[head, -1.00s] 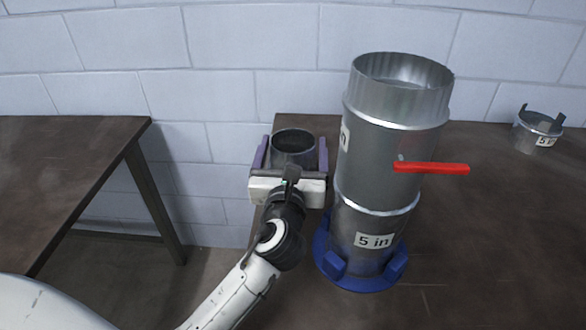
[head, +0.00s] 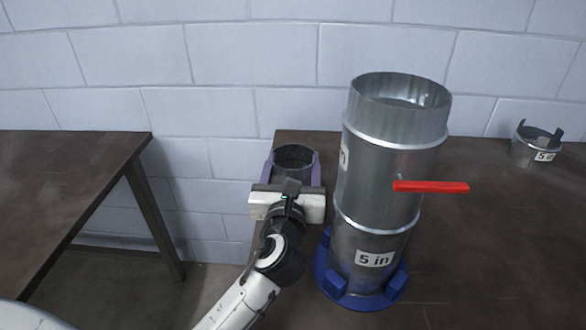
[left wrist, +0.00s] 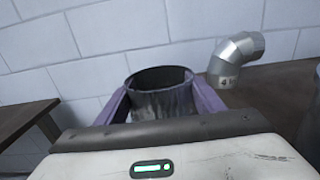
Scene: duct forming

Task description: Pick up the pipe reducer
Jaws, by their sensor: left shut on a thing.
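My left gripper (head: 292,168) is shut on a short grey, open-topped metal cylinder (head: 294,158), which looks like the pipe reducer. Its purple fingers sit on both sides of the cylinder. In the left wrist view the cylinder (left wrist: 160,100) stands roughly upright between the fingers (left wrist: 162,105), its dark inside showing. The gripper is left of the tall duct, by the table's left edge. The cylinder's lower part is hidden by the gripper, so I cannot tell whether it touches the table. My right gripper is not in view.
A tall metal duct (head: 385,185) with a red handle (head: 430,186) stands in a blue base (head: 360,295) close right of the gripper. A small "5 in" fitting (head: 535,150) sits farther right. A silver elbow (left wrist: 236,58) shows in the wrist view. Another table (head: 60,175) is left.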

